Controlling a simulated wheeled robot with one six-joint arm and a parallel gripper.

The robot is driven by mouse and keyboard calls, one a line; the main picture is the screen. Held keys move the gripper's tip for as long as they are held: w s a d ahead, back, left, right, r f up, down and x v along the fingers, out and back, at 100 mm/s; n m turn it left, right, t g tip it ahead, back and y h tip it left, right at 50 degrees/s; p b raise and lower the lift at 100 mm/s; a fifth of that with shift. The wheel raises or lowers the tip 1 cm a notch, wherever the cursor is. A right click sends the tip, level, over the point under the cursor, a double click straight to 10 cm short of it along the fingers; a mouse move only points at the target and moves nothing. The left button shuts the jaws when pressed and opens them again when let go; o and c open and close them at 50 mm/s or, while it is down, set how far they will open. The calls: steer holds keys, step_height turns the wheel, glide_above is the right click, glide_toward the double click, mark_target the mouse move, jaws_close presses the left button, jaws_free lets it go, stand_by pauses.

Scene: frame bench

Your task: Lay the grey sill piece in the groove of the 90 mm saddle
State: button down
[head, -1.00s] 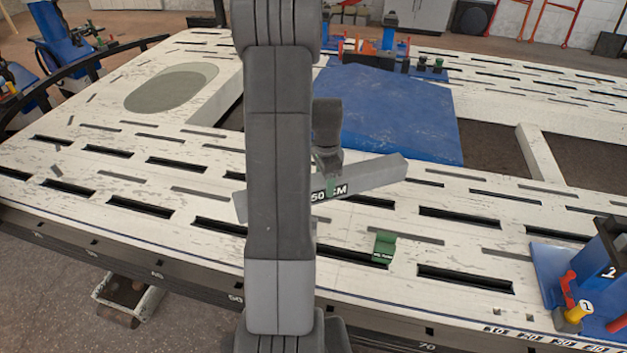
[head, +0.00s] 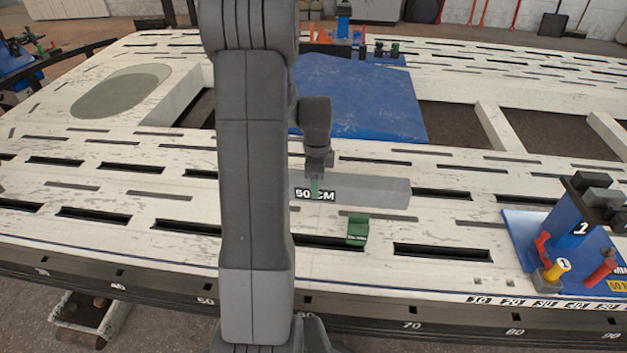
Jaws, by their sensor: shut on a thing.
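The grey sill piece (head: 372,191) is a long bar with a "50 CM" label, lying nearly level across the picture. My gripper (head: 316,182) points down and is shut on it near the label; the fingertips are small and partly hard to see. The bar's left end is hidden behind my arm. Whether the bar touches the bench is unclear. A blue stand (head: 565,232) marked "1" at the right carries dark grooved blocks (head: 597,197) on top. A small green block (head: 357,230) sits on the bench just in front of the bar. I cannot read which saddle is 90 mm.
The white slotted bench (head: 450,222) fills the view. Its surface between the green block and blue stand is clear. The stand has red and yellow clamp handles (head: 556,271). A blue plate (head: 365,105) lies behind, with large openings (head: 460,130) to its right.

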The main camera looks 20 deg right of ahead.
mark_target(316, 202)
steer(key=shift+r, duration=0.15)
steer(key=shift+f+b, duration=2.45)
steer(key=shift+f, duration=1.9)
steer(key=c, duration=0.6)
jaws_free()
steer(key=shift+o, duration=0.8)
steer(key=shift+s+f, duration=0.1)
step_height(316, 202, up, 14)
steer(key=p, duration=0.4)
